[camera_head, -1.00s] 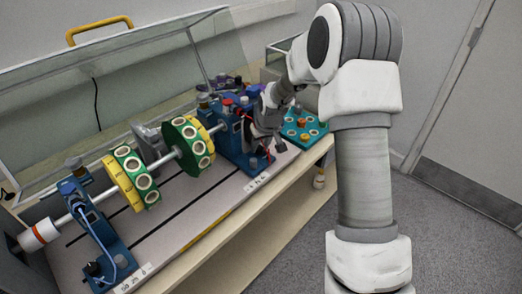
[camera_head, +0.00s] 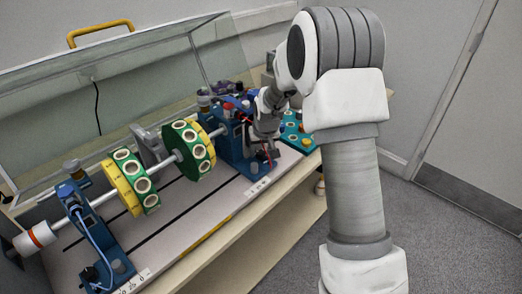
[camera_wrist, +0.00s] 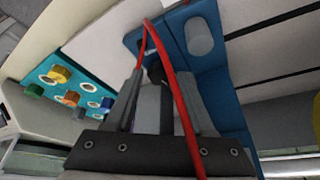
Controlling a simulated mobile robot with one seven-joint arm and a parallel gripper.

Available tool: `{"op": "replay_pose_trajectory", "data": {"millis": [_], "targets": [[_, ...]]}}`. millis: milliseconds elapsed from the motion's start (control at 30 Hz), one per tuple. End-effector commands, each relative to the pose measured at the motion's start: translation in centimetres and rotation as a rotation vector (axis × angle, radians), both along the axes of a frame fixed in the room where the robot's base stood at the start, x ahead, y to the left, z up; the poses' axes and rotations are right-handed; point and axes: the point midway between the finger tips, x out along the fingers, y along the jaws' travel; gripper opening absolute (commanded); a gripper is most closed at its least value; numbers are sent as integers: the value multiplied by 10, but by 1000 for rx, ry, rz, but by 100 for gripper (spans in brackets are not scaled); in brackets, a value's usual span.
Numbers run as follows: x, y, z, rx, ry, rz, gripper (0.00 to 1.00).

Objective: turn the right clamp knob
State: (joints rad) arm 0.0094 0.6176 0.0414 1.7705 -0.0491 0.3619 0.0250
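The right clamp is the blue stand (camera_head: 232,150) at the right end of the shaft. A small dark knob (camera_wrist: 157,72) shows just beyond my fingers in the wrist view. My gripper (camera_wrist: 158,88) points at the blue base with its fingers on either side of the knob's line of sight. I cannot tell whether they touch it. In the head view, my gripper (camera_head: 262,150) is beside the stand and partly hides it.
A red cable (camera_wrist: 168,70) loops across my gripper. A teal board with colored pegs (camera_head: 295,132) lies behind my arm. Green and yellow discs (camera_head: 188,150) sit on the shaft. The left blue stand (camera_head: 92,235) is far off. A clear cover (camera_head: 110,95) stands open behind.

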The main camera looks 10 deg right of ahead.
Motion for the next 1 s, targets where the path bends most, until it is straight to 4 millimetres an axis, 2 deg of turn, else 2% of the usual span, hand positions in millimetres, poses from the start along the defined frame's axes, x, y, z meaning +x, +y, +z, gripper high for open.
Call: {"op": "replay_pose_trajectory", "data": {"millis": [33, 67, 333, 467, 667, 1000], "targets": [[0, 0, 0, 0, 0, 0, 64], [0, 0, 0, 0, 0, 0, 70], [0, 0, 0, 0, 0, 1, 70], [-2, 0, 7, 0, -2, 1, 70], [-14, 0, 38, 0, -5, 1, 70], [-44, -2, 111, 0, -5, 0, 70]]}}
